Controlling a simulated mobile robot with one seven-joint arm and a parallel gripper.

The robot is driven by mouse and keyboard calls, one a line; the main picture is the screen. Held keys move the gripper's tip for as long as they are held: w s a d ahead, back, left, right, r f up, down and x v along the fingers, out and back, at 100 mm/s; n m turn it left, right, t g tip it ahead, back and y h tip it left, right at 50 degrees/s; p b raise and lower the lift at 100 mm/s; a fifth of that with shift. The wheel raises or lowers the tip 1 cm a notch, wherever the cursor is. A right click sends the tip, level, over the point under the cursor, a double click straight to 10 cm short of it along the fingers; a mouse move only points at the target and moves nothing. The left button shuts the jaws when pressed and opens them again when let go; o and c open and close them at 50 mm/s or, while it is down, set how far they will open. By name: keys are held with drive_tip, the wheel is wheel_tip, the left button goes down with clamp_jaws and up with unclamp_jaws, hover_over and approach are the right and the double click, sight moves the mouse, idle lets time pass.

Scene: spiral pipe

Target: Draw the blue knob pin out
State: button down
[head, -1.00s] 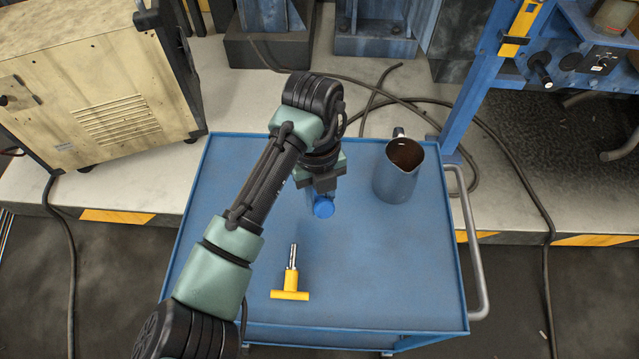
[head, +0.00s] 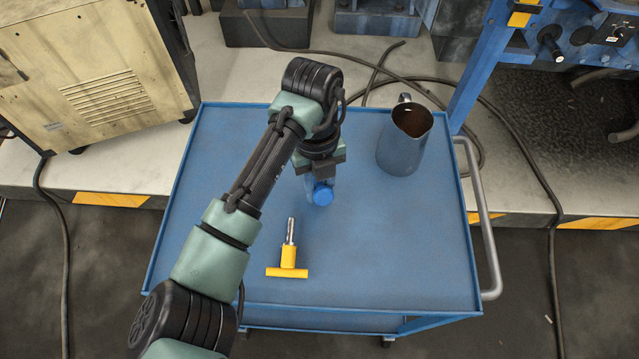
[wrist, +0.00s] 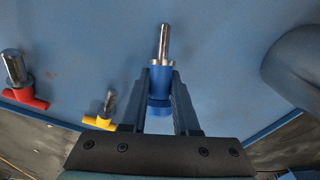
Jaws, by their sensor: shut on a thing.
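The blue knob pin has a round blue knob (head: 323,194) and shows in the wrist view as a blue body (wrist: 161,79) with a bare metal shaft (wrist: 164,42). My gripper (wrist: 160,92) is shut on the blue part, one dark finger on each side, and the shaft points away from the palm. In the head view my gripper (head: 321,182) is over the middle of the blue cart top (head: 400,240). I cannot tell how high the pin is above the cart.
A yellow T-handle pin (head: 288,262) lies on the cart in front of my gripper. The wrist view also shows a red-handled pin (wrist: 20,92) at the left. A grey metal jug (head: 404,150) stands at the cart's back right. The cart's right front is clear.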

drive_tip(key=c, duration=0.6)
unclamp_jaws()
drive_tip(key=r, duration=0.4)
drive_tip(key=r+p, duration=0.1)
drive_tip(key=r, duration=0.3)
drive_tip(key=w+r+p, duration=0.1)
drive_tip(key=r, duration=0.4)
drive_tip(key=shift+w+a, duration=0.1)
drive_tip(key=shift+a, duration=0.15)
drive_tip(key=shift+f, duration=0.1)
